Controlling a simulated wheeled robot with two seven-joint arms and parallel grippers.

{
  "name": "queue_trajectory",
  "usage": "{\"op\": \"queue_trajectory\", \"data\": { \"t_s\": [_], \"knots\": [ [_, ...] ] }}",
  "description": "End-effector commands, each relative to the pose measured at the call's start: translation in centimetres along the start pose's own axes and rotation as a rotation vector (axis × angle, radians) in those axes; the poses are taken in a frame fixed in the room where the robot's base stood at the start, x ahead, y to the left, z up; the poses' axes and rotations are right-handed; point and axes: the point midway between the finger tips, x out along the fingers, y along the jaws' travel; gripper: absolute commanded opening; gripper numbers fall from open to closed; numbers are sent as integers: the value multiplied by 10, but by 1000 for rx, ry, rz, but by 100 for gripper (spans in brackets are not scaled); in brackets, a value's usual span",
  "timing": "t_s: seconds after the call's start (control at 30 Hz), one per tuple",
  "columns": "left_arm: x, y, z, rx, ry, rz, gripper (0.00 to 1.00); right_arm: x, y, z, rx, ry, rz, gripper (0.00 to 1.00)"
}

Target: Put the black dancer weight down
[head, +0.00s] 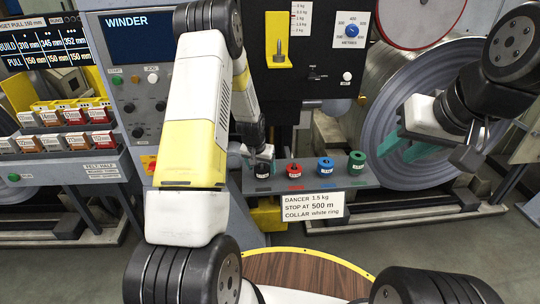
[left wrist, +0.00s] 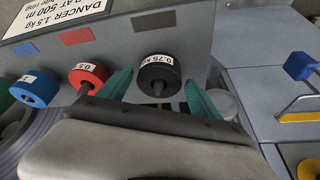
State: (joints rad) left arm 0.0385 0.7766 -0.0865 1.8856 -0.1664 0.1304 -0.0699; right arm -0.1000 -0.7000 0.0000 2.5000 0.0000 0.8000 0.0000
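The black dancer weight (head: 262,171), labelled 0.75 kg in the left wrist view (left wrist: 160,70), stands on the grey shelf (head: 342,181) at the left end of the weight row. My left gripper (head: 262,152) is just above and behind it. In the left wrist view the green fingers (left wrist: 158,88) are spread on either side of the black weight, with a gap at each side. My right gripper (head: 407,147) is at the right, apart from the weights, with its green fingers spread and nothing between them.
Red (head: 294,170), blue (head: 326,170) and green (head: 357,162) weights stand to the right of the black one. A sign (head: 312,206) on the shelf front reads dancer 1.5 kg. A large steel coil (head: 385,85) is behind my right gripper. A round wooden top (head: 305,270) is in front.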

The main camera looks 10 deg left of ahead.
Motion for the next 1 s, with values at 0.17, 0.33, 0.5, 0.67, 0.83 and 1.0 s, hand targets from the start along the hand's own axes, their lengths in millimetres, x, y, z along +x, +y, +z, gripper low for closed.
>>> {"op": "queue_trajectory", "data": {
  "t_s": [0.17,0.33,0.5,0.67,0.83,1.0],
  "knots": [
    [0,0,1,0,-2,0,80,0,0,0,0,0,0,36],
    [-1,0,2,0,-5,0,80,0,0,0,0,0,0,36],
    [-22,0,1,0,-1,0,80,0,0,0,0,0,0,36],
    [-50,0,0,0,0,0,80,0,0,0,0,0,0,36],
    [-71,0,0,0,-1,0,80,0,0,0,0,0,0,36],
    [-78,0,1,0,-2,0,80,0,0,0,0,0,0,36]
  ]
}}
